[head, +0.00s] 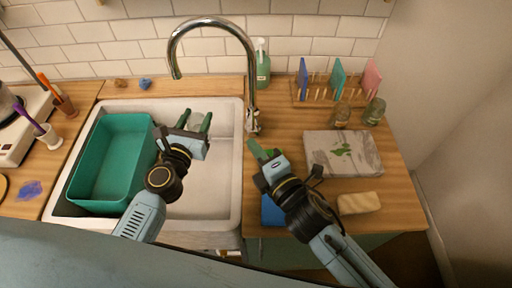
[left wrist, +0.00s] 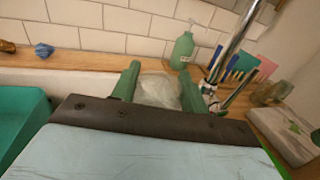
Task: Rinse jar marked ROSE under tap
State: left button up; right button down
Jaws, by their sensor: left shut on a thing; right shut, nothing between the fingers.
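My left gripper (head: 196,120) is over the white sink (head: 222,180), shut on a clear glass jar (left wrist: 158,90). The jar sits between its green fingers in the left wrist view; I cannot read any mark on it. The chrome tap (head: 251,75) arches above the sink, its spout end up and to the left of the jar in the head view. I see no water stream. My right gripper (head: 262,151) is shut and empty near the sink's right rim. Two other glass jars, one brownish (head: 341,115) and one greenish (head: 375,112), stand on the right counter.
A teal basin (head: 87,160) fills the sink's left side. A green soap bottle (head: 263,70) stands behind the tap. A wooden rack (head: 318,101) holds coloured panels. A marble slab (head: 343,153), a tan sponge-like block (head: 360,203) and a blue item (head: 272,211) lie on the right.

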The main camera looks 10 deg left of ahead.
dwell(0.3)
pick_arm(q)
jog(key=shift+s+d+r+p, duration=0.35)
jog(key=shift+s+r+p, duration=0.35)
jog(key=shift+r, duration=0.1)
jog(key=s+d+r+p, duration=0.1)
jog(key=s+r+p, duration=0.1)
jog(key=s, duration=0.1)
jog(key=shift+d+r, duration=0.25)
jog(key=shift+d, duration=0.1)
dwell(0.5)
